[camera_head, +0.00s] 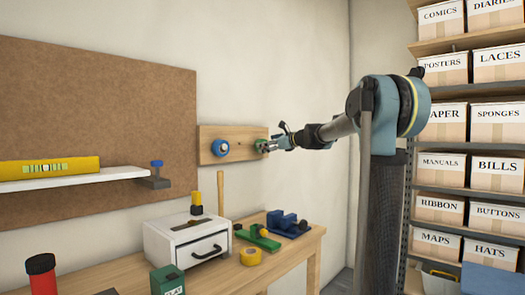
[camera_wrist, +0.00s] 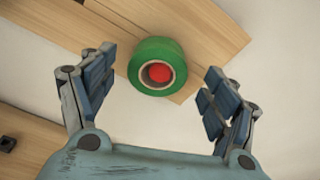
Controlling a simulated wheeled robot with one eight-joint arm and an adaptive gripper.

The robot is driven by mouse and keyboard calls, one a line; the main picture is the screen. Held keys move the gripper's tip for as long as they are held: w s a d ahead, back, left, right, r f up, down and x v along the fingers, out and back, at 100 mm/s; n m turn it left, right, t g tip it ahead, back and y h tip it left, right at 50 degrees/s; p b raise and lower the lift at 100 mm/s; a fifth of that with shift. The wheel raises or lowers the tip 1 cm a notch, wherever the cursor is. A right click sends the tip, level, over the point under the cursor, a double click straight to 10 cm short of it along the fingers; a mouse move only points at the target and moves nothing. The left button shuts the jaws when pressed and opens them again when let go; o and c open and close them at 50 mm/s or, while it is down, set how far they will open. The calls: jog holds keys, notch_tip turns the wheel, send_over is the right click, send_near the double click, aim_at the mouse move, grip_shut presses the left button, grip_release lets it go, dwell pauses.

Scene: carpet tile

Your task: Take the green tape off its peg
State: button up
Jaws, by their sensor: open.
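The green tape (camera_wrist: 143,78) is a roll around a red-tipped peg (camera_wrist: 159,73) on a wooden board (camera_wrist: 200,35) fixed to the wall. In the wrist view it sits between the two open fingers of my gripper (camera_wrist: 156,86), with a gap on each side. In the head view my gripper (camera_head: 272,145) is at the right end of the board (camera_head: 236,133). The green tape (camera_head: 261,145) shows there only in part behind the fingers. I cannot tell from these views how deep the fingers reach along the roll.
A blue tape roll (camera_head: 220,148) hangs on the same board to the left. Below is a workbench with a white drawer box (camera_head: 187,240), a yellow tape roll (camera_head: 250,256) and a blue vise (camera_head: 288,223). A shelf of boxes (camera_head: 470,125) stands at the right.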

jog(key=x, duration=0.3)
jog(key=shift+a+f, duration=0.1)
jog(key=shift+a, duration=0.05)
jog(key=c, duration=1.2)
